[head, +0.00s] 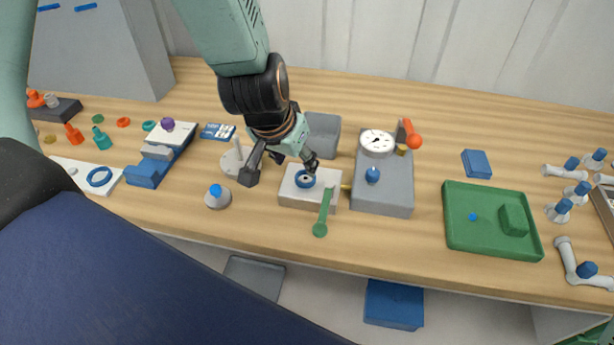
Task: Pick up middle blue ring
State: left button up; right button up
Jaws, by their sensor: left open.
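Another blue ring (99,176) lies on a white plate (75,170) at the far left. My left gripper (281,170) points down just above and left of the block. Its two fingers are spread, with nothing seen between them. The right fingertip is close to the central ring, just above it in the picture; I cannot tell whether they touch. My right gripper is not in view.
A green-handled lever (323,213) stands at the block's front right. A grey gauge box (383,190) is close on the right, and a grey bin (322,136) is behind. A green tray (470,240) lies further right.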

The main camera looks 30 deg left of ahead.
aim_at(304, 179)
pick_arm(q)
jog(key=shift+a+f, duration=0.15)
jog(key=shift+f, duration=0.35)
jog(key=shift+f+b, duration=0.3)
jog(key=shift+b, duration=0.15)
jog(key=shift+w+d+f, duration=0.45)
jog(key=shift+d+f, duration=0.15)
jog(key=shift+d, duration=0.1)
jog(key=w+f, duration=0.1)
jog(key=f, duration=0.1)
jog(key=w+a+f+b, duration=0.1)
jog(key=shift+w+a+f, duration=0.1)
jog(key=shift+f, duration=0.25)
jog(key=shift+a+f+b, duration=0.1)
jog(key=shift+f+b, duration=0.1)
jog(key=shift+b, duration=0.1)
jog(key=shift+d+r, duration=0.35)
jog(key=shift+d, duration=0.15)
jog(key=shift+c, duration=0.8)
jog(key=shift+a+f, duration=0.25)
jog(key=shift+a, duration=0.1)
jog(key=c, duration=0.3)
jog(key=shift+c, duration=0.2)
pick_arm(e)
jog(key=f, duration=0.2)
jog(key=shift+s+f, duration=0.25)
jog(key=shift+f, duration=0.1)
